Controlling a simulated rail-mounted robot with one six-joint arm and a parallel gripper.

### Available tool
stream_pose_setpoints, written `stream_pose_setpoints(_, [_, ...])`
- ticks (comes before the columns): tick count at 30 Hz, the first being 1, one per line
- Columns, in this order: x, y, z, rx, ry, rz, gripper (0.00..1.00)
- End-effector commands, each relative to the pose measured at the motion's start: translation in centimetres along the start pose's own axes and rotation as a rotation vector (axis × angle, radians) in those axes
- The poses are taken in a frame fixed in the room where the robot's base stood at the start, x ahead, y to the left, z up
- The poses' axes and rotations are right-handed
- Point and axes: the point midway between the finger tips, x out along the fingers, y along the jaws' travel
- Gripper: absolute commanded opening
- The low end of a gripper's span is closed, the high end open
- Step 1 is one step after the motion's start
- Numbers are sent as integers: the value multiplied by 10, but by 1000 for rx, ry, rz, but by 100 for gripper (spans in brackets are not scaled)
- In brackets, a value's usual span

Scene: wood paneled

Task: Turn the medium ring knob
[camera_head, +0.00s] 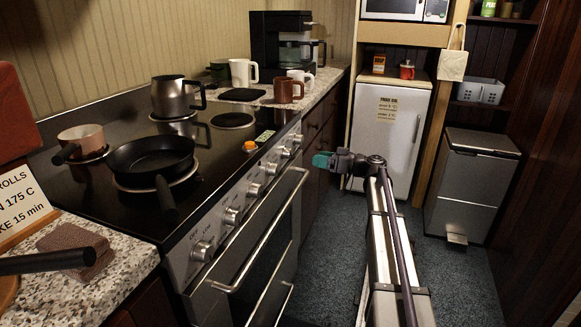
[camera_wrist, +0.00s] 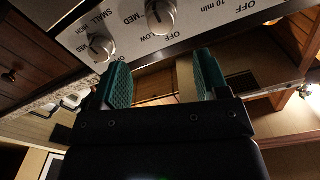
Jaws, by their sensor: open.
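A row of several silver knobs (camera_head: 254,190) runs along the sloped front panel of the stove (camera_head: 190,228). In the wrist view, one knob (camera_wrist: 100,47) sits at upper left near the word SMALL. A second knob (camera_wrist: 160,15) is at the top, cut by the frame edge, with MED and LOW lettering around it. Which knob is the medium ring's cannot be read. My gripper (camera_wrist: 163,78) is open and empty, its green pads apart and below the knobs in the wrist view. In the head view my gripper (camera_head: 322,160) is near the panel's far end.
A black frying pan (camera_head: 150,155), copper saucepan (camera_head: 82,140) and steel pot (camera_head: 173,97) stand on the hob. The oven handle (camera_head: 262,232) projects below the knobs. Mugs and a coffee machine (camera_head: 280,40) stand on the far counter. The floor (camera_head: 335,235) beside the stove is clear.

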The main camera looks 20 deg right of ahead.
Motion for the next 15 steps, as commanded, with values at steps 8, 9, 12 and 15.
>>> stream_pose_setpoints(8, [18,-1,0,-15,-4,-2,68])
stream_pose_setpoints(9, [26,-2,0,-15,-5,-3,68])
stream_pose_setpoints(12, [51,-1,1,-14,-5,-4,68])
stream_pose_setpoints(15, [75,-1,1,-14,-6,-4,68])
